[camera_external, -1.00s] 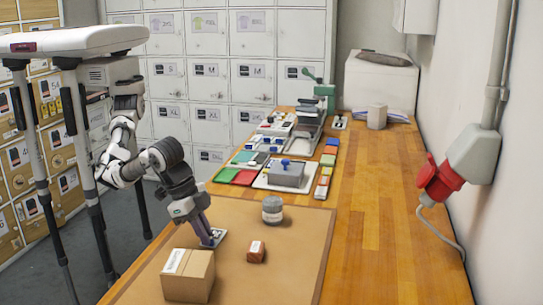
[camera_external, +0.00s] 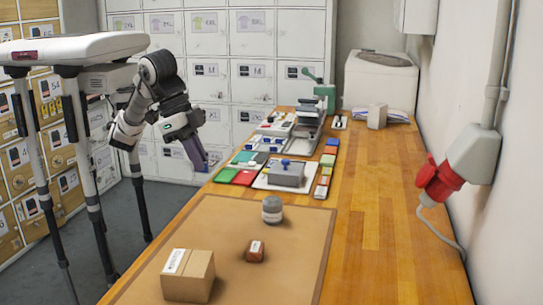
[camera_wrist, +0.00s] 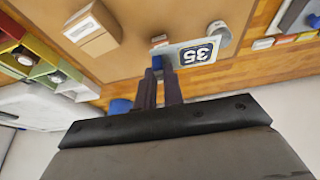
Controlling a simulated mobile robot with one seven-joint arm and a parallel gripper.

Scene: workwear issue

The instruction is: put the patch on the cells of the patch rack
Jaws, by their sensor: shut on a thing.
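The patch, a pale piece with a dark "35" panel, shows in the wrist view (camera_wrist: 197,52) at the tips of my gripper (camera_wrist: 160,70). The fingers are shut on its edge, and its number reads upside down there. In the external view my gripper (camera_external: 203,163) is raised beside the left edge of the bench, clear of the mat; the patch is hard to make out there. A group of open cells with red, yellow and green parts (camera_wrist: 38,60) stands at the left of the wrist view; I cannot tell whether it is the patch rack.
On the brown mat (camera_external: 225,222) are a cardboard box (camera_external: 188,276), a small brown block (camera_external: 255,251) and a grey tin (camera_external: 272,209). Trays and coloured pads (camera_external: 287,174) crowd the bench farther back. The bench's right side (camera_external: 385,235) is clear.

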